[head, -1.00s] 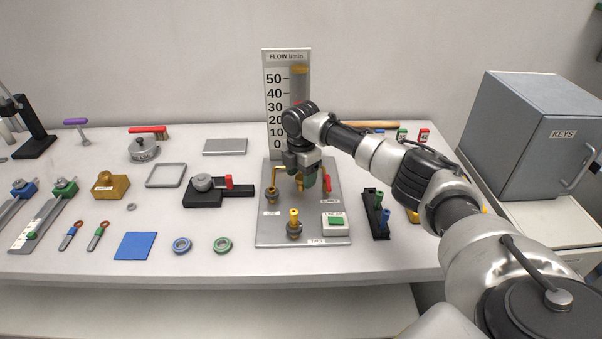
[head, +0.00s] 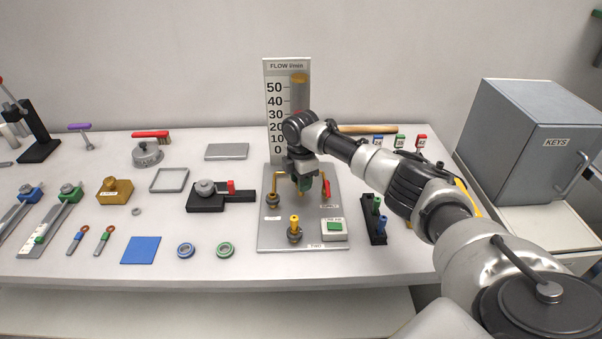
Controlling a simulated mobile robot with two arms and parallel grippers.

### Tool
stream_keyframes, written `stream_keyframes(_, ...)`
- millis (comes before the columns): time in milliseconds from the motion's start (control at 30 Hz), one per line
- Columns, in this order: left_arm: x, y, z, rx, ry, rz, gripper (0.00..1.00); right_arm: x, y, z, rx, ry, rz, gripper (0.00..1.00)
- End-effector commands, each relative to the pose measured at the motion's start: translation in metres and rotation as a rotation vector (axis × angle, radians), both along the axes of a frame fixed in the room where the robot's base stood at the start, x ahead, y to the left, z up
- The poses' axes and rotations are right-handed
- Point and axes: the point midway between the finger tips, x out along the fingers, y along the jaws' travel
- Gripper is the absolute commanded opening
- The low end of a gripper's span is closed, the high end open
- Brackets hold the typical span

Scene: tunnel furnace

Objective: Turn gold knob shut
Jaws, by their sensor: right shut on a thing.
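A gold knob (head: 295,224) stands upright on a round base near the front of the grey panel (head: 269,237), with nothing touching it. My right gripper (head: 304,186) points down over the back middle of the panel, behind the gold knob. The flow gauge (head: 276,120) behind shows a gold float near the top. My left gripper is not in view.
A white box with a green button (head: 334,228) sits at the panel's front right. A black block with green and blue pegs (head: 376,232) stands to the right. A black base with a red lever (head: 206,204) stands left. The grey key cabinet (head: 527,140) is far right.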

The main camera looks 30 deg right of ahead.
Motion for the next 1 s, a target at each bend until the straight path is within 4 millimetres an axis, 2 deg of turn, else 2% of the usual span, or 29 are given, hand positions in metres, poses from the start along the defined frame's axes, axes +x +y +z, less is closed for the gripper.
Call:
stream_keyframes(33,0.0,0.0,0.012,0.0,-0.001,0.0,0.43,-0.001,0.0,0.005,0.002,0.003,-0.043,0.1)
stream_keyframes(300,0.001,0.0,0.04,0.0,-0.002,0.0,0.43,-0.001,0.0,0.004,0.001,0.004,-0.3,0.1)
stream_keyframes(1000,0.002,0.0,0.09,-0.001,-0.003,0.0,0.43,-0.001,0.001,0.003,0.0,0.003,-0.965,0.1)
